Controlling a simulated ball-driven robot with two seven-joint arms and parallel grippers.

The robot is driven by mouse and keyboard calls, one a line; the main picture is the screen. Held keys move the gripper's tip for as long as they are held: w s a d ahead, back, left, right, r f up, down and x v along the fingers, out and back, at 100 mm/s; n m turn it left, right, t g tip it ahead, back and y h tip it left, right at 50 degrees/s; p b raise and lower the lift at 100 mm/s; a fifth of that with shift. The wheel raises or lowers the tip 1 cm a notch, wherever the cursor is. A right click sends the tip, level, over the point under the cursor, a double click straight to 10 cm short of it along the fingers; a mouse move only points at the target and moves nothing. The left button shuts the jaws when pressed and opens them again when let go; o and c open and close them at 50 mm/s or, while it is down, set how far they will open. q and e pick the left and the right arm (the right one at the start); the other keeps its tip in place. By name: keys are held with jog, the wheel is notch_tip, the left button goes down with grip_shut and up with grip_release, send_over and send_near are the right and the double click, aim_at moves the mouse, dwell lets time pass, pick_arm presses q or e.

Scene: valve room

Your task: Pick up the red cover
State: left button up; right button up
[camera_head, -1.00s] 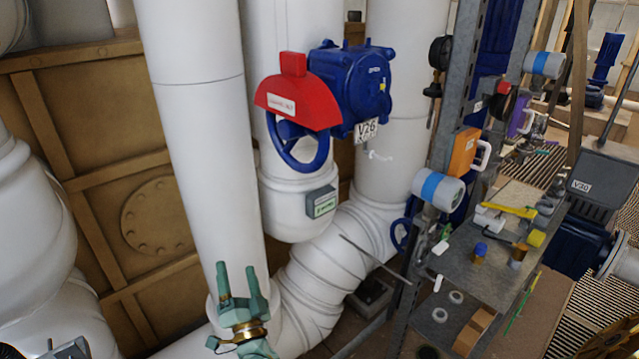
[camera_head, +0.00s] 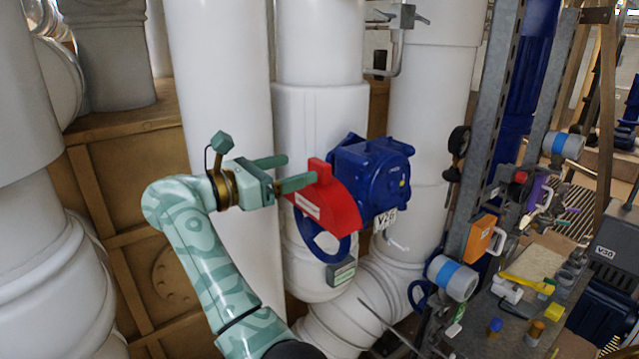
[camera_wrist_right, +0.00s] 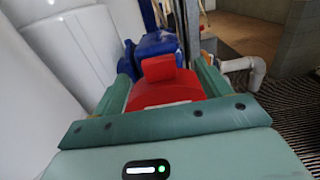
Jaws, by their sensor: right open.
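The red cover (camera_head: 333,201) is a curved red piece with an upright tab and a pale label. It sits over the blue handwheel (camera_head: 322,244) of the blue valve actuator (camera_head: 372,180). My right gripper (camera_head: 301,168) is open at the left of the cover, its fingers pointing towards the tab. In the right wrist view the red cover (camera_wrist_right: 163,88) shows between the two green fingers, with the blue actuator (camera_wrist_right: 157,45) behind. I cannot tell whether a finger touches the cover. My left gripper is not in view.
Large white pipes (camera_head: 225,120) stand behind and beside the valve. A grey metal post (camera_head: 487,130) rises to the right. A shelf with tools, including a yellow-handled one (camera_head: 527,284), is at the lower right. A green tag box (camera_head: 341,271) hangs below the handwheel.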

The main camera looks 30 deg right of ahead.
aim_at(314, 164)
jog(key=d+p, duration=0.1)
jog(key=d, duration=0.1)
jog(key=d+p, duration=0.1)
jog(key=d, duration=0.2)
jog(key=w+d+p, duration=0.1)
jog(key=d, duration=0.1)
jog(key=shift+d+f, duration=0.2)
jog(key=shift+d, duration=0.15)
jog(key=shift+f, duration=0.1)
jog(key=shift+c, duration=0.3)
jog(key=shift+w+a, duration=0.1)
jog(key=shift+a, duration=0.1)
jog(key=c, duration=0.5)
jog(key=shift+d, duration=0.1)
jog(key=c, duration=0.9)
